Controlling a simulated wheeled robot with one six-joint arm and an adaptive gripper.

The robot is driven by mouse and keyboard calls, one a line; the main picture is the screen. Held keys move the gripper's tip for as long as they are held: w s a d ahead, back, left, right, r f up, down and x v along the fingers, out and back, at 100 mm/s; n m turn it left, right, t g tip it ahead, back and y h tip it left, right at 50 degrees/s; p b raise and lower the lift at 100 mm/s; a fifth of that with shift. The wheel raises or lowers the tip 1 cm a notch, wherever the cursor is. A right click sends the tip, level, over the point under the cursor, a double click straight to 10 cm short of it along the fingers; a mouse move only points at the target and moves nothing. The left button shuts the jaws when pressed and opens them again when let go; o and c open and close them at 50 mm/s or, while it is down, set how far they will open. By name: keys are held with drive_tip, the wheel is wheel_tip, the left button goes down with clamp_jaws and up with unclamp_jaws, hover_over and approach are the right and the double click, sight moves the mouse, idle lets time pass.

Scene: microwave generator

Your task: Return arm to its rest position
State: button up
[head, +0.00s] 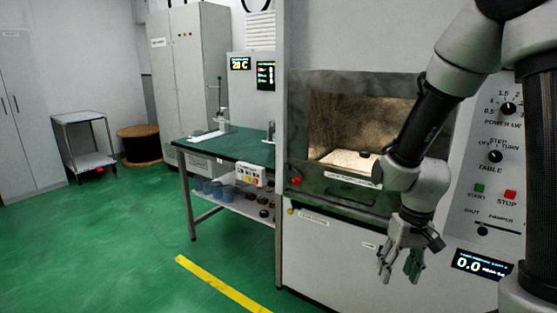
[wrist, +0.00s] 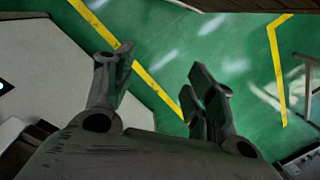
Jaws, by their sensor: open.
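My gripper (head: 399,264) hangs pointing down in front of the microwave generator (head: 325,261), at the right of the head view. Its fingers are spread open with nothing between them. In the wrist view my gripper (wrist: 160,88) is also open and empty, with the green floor (wrist: 225,75) beyond the fingertips. My arm is bent down from the upper right and hides part of the generator's front and its chamber opening.
The chamber (head: 340,125) is lit inside, with a pale slab (head: 345,159) on its bottom. A control panel (head: 492,160) is at the right. A green-topped bench (head: 225,148) stands left of the generator. Open floor with a yellow line (head: 215,282) lies at the front left.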

drive_tip(key=s+d+r+t, duration=0.2)
drive_tip(key=s+d+r, duration=0.2)
drive_tip(key=r, duration=0.7)
drive_tip(key=s+d+r+t+h, duration=0.1)
drive_tip(key=s+d+r+t, duration=0.2)
drive_tip(key=s+r, duration=0.4)
wheel_tip(320, 180, up, 4)
drive_tip(key=shift+d+r, duration=0.1)
drive_tip(key=shift+d, duration=0.3)
